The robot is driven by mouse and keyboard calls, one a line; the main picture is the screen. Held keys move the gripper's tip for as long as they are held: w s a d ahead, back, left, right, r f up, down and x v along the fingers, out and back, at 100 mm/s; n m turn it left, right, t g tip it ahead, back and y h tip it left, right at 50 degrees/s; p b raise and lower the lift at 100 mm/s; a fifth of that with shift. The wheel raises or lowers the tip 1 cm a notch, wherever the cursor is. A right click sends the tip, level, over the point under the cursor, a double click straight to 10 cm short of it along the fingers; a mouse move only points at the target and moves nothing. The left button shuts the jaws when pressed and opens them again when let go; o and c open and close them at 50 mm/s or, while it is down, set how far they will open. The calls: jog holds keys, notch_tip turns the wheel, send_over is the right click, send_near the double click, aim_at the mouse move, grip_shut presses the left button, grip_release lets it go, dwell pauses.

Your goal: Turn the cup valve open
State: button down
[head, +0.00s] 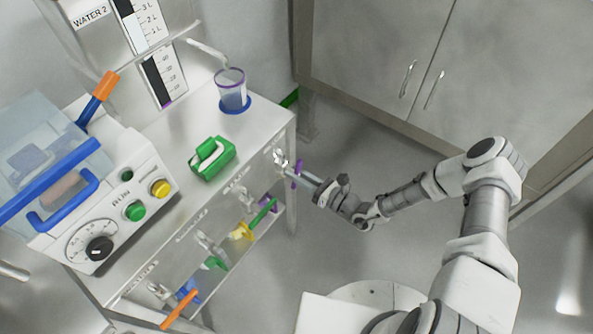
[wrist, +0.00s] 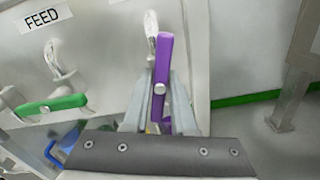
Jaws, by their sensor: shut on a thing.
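The cup valve's purple handle (wrist: 164,62) stands nearly upright in the wrist view, pointing away from my gripper, with a round pin on its face. It also shows as a small purple piece (head: 297,172) at the right end of the cart front in the head view. My gripper (wrist: 160,95) is shut on this handle, one finger on each side; in the head view my gripper (head: 301,174) reaches in from the right. The silver valve body (wrist: 150,28) shows behind the handle. The cup (head: 232,88), clear with a purple rim, stands on the cart top under a spout.
A green-handled valve (wrist: 50,107) under the FEED label (wrist: 42,17) is left of my gripper. Other valves with green (head: 262,212) and orange handles (head: 180,310) line the cart front. A green holder (head: 212,158) stands on top. Floor to the right is clear, before cabinets (head: 390,60).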

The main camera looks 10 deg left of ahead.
jog(key=shift+n+p, duration=0.6)
jog(key=shift+n, duration=1.1)
jog(key=c, duration=0.7)
grip_release()
jog(key=p+v, duration=0.1)
jog(key=v, duration=1.6)
jog(key=shift+d, duration=0.2)
